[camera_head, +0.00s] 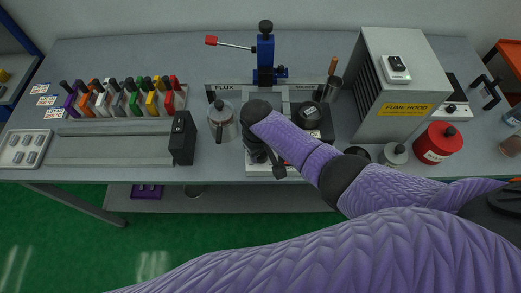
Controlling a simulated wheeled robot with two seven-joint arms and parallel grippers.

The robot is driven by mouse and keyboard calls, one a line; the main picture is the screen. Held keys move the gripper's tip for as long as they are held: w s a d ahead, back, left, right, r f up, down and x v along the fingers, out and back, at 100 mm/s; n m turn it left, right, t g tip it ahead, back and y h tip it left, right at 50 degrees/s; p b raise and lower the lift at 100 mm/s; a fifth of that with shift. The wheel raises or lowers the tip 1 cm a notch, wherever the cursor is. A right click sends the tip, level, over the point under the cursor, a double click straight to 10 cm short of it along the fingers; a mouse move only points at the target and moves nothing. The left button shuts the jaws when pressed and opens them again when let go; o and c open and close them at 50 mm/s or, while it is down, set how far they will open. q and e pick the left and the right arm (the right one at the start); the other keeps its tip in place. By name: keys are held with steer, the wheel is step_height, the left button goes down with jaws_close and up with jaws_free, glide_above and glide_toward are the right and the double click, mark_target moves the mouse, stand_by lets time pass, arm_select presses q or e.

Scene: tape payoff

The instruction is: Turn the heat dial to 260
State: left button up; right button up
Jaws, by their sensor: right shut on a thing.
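A station with a white front base (262,169) stands at the middle front edge of the bench. My purple right arm reaches in from the lower right. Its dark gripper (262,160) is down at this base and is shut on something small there. The gripper and wrist cover the spot, so the heat dial and its numbers cannot be made out. My left gripper does not show.
A blue lever press (265,58) stands behind the station. A glass flux jar (221,122) and a black box (182,138) are to the left, near a rack of coloured tools. The grey fume hood (412,75) and a red canister (437,143) are to the right.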

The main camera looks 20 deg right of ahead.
jaws_close()
